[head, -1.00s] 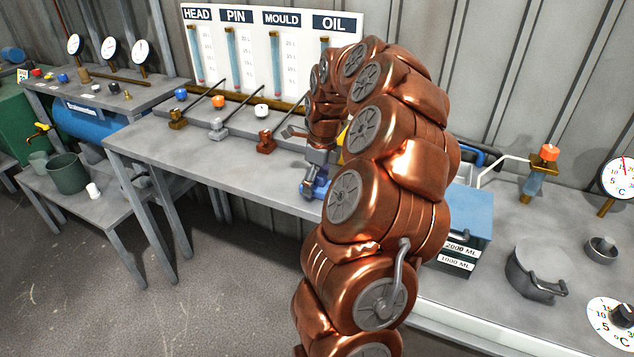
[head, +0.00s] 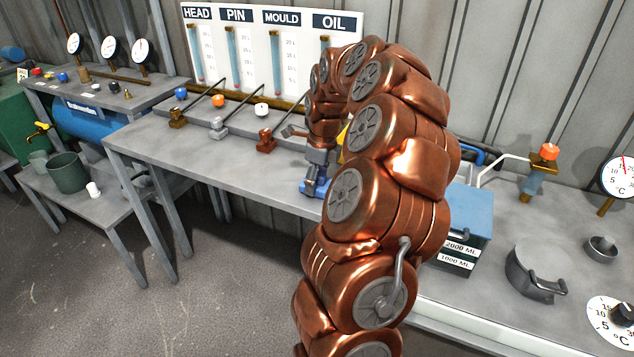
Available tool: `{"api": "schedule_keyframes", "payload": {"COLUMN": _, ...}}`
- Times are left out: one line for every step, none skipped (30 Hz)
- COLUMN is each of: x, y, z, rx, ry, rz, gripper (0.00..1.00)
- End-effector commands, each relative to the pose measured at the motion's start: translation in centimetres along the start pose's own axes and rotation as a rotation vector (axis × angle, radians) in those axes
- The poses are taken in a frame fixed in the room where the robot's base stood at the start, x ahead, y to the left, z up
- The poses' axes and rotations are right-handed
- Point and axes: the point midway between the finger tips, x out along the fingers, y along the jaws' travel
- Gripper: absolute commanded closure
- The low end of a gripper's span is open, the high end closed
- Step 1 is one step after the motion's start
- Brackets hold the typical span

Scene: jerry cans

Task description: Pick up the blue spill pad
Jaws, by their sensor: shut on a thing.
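The blue spill pad (head: 320,187) shows only as a small blue patch at the front edge of the long grey bench, left of my copper arm. My gripper (head: 314,187) is at that patch, pointing down, and is shut on it. My arm hides much of the area to the right. The pad's full outline and whether it touches the bench cannot be made out.
Levers with coloured knobs (head: 218,100) stand on the grey bench (head: 200,160) behind and left of my gripper. A gauge board (head: 272,50) is at the back. A blue box (head: 470,215) and a dark lidded pot (head: 537,270) stand right of my arm.

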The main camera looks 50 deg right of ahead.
Motion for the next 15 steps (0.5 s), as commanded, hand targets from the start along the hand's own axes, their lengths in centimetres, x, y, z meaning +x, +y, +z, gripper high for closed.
{"api": "schedule_keyframes", "payload": {"x": 0.0, "y": 0.0, "z": 0.0, "rx": 0.000, "ry": 0.000, "rz": 0.000, "gripper": 0.73}}
{"api": "schedule_keyframes", "payload": {"x": 0.0, "y": 0.0, "z": 0.0, "rx": 0.000, "ry": 0.000, "rz": 0.000, "gripper": 0.73}}
{"api": "schedule_keyframes", "payload": {"x": -0.1, "y": 0.0, "z": 0.0, "rx": 0.000, "ry": 0.000, "rz": 0.000, "gripper": 0.73}}
{"api": "schedule_keyframes", "payload": {"x": -0.1, "y": 0.0, "z": 0.0, "rx": 0.000, "ry": 0.000, "rz": 0.000, "gripper": 0.73}}
{"api": "schedule_keyframes", "payload": {"x": -0.2, "y": 0.0, "z": 0.0, "rx": 0.000, "ry": 0.000, "rz": -0.001, "gripper": 0.73}}
{"api": "schedule_keyframes", "payload": {"x": -0.5, "y": -0.1, "z": 0.0, "rx": 0.000, "ry": 0.000, "rz": -0.002, "gripper": 0.73}}
{"api": "schedule_keyframes", "payload": {"x": -0.7, "y": -0.1, "z": 0.1, "rx": 0.001, "ry": 0.000, "rz": -0.002, "gripper": 0.73}}
{"api": "schedule_keyframes", "payload": {"x": -0.9, "y": -0.1, "z": 0.1, "rx": 0.001, "ry": 0.000, "rz": -0.003, "gripper": 0.73}}
{"api": "schedule_keyframes", "payload": {"x": -1.2, "y": -0.1, "z": 0.2, "rx": 0.001, "ry": -0.002, "rz": -0.004, "gripper": 0.73}}
{"api": "schedule_keyframes", "payload": {"x": -1.4, "y": -0.1, "z": 0.2, "rx": 0.001, "ry": -0.002, "rz": -0.004, "gripper": 0.73}}
{"api": "schedule_keyframes", "payload": {"x": -1.6, "y": -0.1, "z": 0.2, "rx": 0.001, "ry": -0.003, "rz": -0.005, "gripper": 0.73}}
{"api": "schedule_keyframes", "payload": {"x": -2.0, "y": -0.2, "z": 0.3, "rx": 0.001, "ry": -0.003, "rz": -0.005, "gripper": 0.73}}
{"api": "schedule_keyframes", "payload": {"x": -2.2, "y": -0.1, "z": 0.3, "rx": 0.001, "ry": -0.002, "rz": -0.004, "gripper": 0.73}}
{"api": "schedule_keyframes", "payload": {"x": -2.4, "y": -0.1, "z": 0.3, "rx": 0.001, "ry": -0.002, "rz": -0.003, "gripper": 0.73}}
{"api": "schedule_keyframes", "payload": {"x": -2.7, "y": -0.1, "z": 0.3, "rx": 0.002, "ry": -0.001, "rz": -0.001, "gripper": 0.73}}
